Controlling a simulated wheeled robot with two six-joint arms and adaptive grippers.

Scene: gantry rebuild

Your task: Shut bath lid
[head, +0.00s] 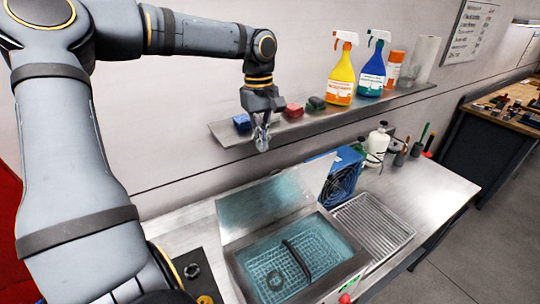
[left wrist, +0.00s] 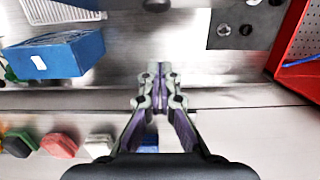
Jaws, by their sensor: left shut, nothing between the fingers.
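The bath (head: 346,268) is a metal tank set in the bench, with bluish liquid and a wire basket inside. A dark ring and a dark bar show in the basket. Its lid (head: 265,203) is open and stands tilted up along the bath's back edge. My left gripper (head: 262,143) is shut and empty. It hangs in front of the wall shelf, above and behind the lid, apart from it. In the left wrist view its fingertips (left wrist: 160,72) meet over the bench and hold nothing. My right gripper is out of view.
The shelf (head: 330,122) holds coloured blocks, a yellow spray bottle (head: 341,80) and a blue one (head: 372,78). A blue box (left wrist: 62,55) and a drain rack (head: 375,228) stand right of the bath. A dark mat (head: 197,268) with small parts lies left.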

